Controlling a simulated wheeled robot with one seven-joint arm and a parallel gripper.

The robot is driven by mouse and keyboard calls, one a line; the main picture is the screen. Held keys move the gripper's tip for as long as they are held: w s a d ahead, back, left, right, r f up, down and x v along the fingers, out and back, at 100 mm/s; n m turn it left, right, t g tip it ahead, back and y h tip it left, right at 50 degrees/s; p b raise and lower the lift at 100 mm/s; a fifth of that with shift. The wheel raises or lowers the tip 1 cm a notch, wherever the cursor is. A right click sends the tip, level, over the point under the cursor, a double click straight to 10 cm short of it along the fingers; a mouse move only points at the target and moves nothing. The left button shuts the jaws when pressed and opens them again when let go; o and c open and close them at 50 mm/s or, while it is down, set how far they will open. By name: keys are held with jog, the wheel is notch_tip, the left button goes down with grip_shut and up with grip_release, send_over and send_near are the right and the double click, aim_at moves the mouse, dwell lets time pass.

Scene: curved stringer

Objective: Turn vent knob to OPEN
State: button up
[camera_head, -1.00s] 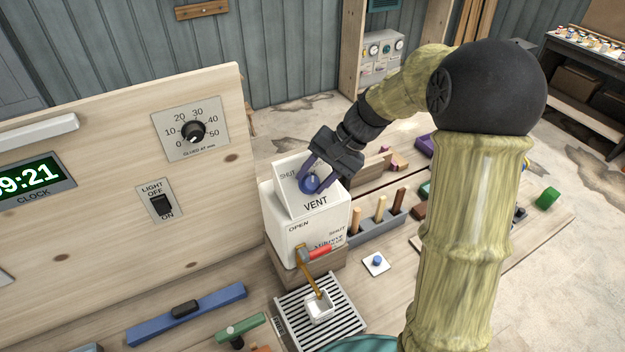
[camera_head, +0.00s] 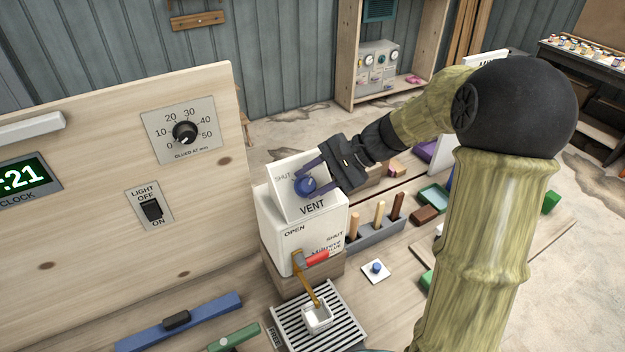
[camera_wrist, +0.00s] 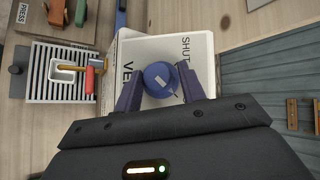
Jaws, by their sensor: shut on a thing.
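The blue vent knob (camera_head: 305,187) sits on the sloped white face of the vent box (camera_head: 313,208), above the printed word VENT. SHUT is printed to the upper left of the knob in the head view. My gripper (camera_head: 306,184) reaches in from the right, with its two purple fingers shut on the knob. In the wrist view the knob (camera_wrist: 160,79) lies between the fingertips (camera_wrist: 160,88), with a small pale mark on its face. The dial's OPEN label is not visible. The words OPEN and SHUT also appear on the box's lower front.
A grey rack of wooden pegs (camera_head: 377,236) is close on the right. An upright wooden panel (camera_head: 80,240) with dial and light switch stands left.

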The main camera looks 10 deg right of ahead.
jog(key=shift+s+d+f, duration=0.15)
jog(key=shift+d+f, duration=0.05)
jog(key=shift+f, duration=0.2)
jog(key=o, duration=0.8)
jog(key=shift+r, duration=0.25)
jog(key=b+v, duration=0.2)
jog(key=v, duration=1.5)
jog(key=shift+r+b, duration=0.15)
jog(key=shift+b, duration=0.15)
